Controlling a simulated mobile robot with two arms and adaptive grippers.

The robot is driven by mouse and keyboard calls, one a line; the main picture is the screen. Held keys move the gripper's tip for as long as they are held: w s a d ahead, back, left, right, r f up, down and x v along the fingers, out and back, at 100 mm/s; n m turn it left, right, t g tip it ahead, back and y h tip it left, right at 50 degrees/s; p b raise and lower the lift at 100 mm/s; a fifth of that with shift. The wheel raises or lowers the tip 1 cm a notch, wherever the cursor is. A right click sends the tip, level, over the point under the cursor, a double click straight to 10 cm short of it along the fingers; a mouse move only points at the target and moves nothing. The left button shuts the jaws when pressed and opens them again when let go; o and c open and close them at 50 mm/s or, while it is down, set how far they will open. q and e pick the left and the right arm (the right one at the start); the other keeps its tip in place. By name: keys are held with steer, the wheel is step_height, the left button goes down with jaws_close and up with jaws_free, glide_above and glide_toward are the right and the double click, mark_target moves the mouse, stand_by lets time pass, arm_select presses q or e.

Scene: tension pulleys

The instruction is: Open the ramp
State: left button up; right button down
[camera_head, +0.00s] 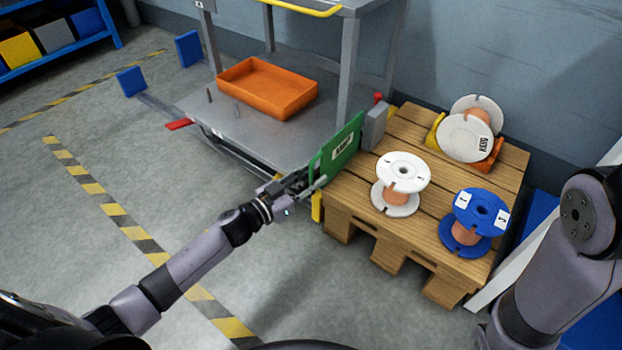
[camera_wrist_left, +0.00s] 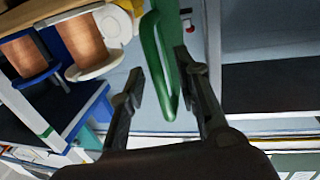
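The ramp is a green upright panel (camera_head: 342,148) with a white label, standing between the grey cart and the wooden pallet. Its green handle (camera_wrist_left: 152,45) shows in the left wrist view as a long loop. My left gripper (camera_head: 308,182) is at the panel's lower left side in the head view. In the left wrist view the left gripper (camera_wrist_left: 160,68) is open, its two dark fingers apart with the handle between them. I cannot tell whether either finger touches it. My right arm shows at the right edge of the head view; its gripper is out of sight.
The grey cart (camera_head: 240,145) carries an orange tray (camera_head: 268,88). The pallet (camera_head: 345,208) bears a white spool (camera_head: 404,168), a blue spool (camera_head: 482,210) and a white spool lying on its side (camera_head: 464,138).

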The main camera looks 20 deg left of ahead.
arm_select(q)
jaws_close()
stand_by(0.3)
stand_by(0.6)
